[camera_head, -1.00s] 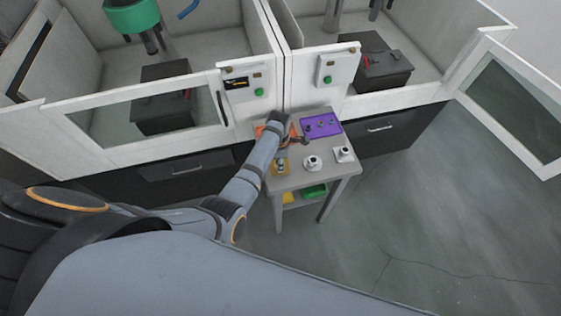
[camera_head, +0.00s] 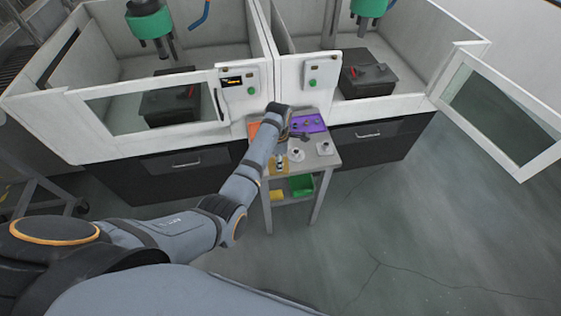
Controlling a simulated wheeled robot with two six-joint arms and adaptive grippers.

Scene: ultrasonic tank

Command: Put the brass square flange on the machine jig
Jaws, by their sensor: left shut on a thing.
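My left gripper (camera_head: 292,137) is over the back of the small grey table, shut on a small part. The part is mostly hidden and too small to identify, so I cannot tell whether it is the brass square flange. A dark block with a grey top piece (camera_head: 372,74), which looks like the machine jig, stands inside the right machine, whose glass door is swung open. A similar dark block with a red handle (camera_head: 178,102) is in the left machine, partly behind glass. My right gripper is not in view.
The table (camera_head: 300,172) holds a purple mat (camera_head: 310,123) with small parts, an orange mat (camera_head: 252,129), a yellow tray (camera_head: 270,167) and white fittings (camera_head: 324,148). A green bin (camera_head: 302,185) is on its lower shelf. The open door (camera_head: 500,110) juts out right. Floor is free at right.

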